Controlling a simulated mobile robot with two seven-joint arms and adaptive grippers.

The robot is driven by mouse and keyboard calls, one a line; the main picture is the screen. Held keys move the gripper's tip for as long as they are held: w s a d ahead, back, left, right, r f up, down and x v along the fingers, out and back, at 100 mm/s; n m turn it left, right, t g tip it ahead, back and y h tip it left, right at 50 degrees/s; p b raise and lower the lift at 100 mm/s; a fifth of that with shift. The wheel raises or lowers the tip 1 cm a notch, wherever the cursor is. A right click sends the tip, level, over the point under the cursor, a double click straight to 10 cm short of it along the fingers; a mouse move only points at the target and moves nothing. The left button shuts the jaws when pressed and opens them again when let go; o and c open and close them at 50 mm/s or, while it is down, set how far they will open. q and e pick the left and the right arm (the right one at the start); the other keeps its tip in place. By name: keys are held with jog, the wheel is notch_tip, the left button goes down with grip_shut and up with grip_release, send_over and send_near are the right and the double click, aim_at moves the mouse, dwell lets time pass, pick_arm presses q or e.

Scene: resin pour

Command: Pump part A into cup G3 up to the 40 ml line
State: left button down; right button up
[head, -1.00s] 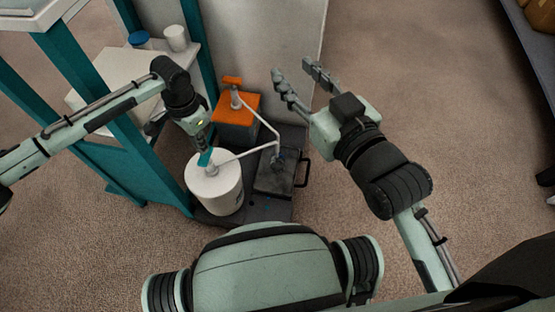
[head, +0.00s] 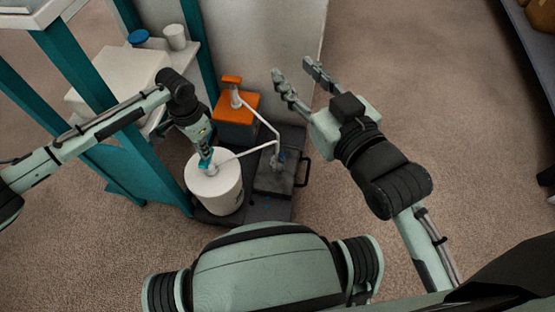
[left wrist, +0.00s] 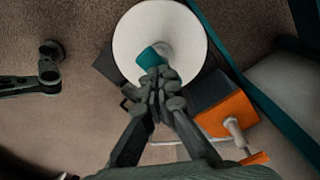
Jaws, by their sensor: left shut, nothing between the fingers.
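A white pail (head: 220,192) with a teal-topped pump (head: 206,164) stands on a dark base. The pump's white spout runs right to a small cup (head: 281,157) on a dark platform; its label and fill level are too small to read. My left gripper (head: 204,150) is shut and empty, its fingertips down at the teal pump head, apparently touching its top. The left wrist view shows the closed fingertips (left wrist: 160,76) over the teal head (left wrist: 150,56) and the pail lid (left wrist: 132,33). My right gripper (head: 294,72) is open and empty, held right of the pumps.
An orange-topped container (head: 237,107) with its own orange pump stands behind the pail, its spout also reaching the cup. A teal-framed shelf (head: 118,68) at left holds a white tub (head: 175,37) and a blue lid (head: 138,37).

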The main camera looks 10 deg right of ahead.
pick_arm(q)
jog(key=shift+f, duration=0.6)
notch_tip(320, 180, up, 4)
jog(key=p, duration=0.4)
jog(key=shift+f+p, duration=0.2)
jog(key=shift+p, duration=0.1)
jog(key=shift+f, duration=0.1)
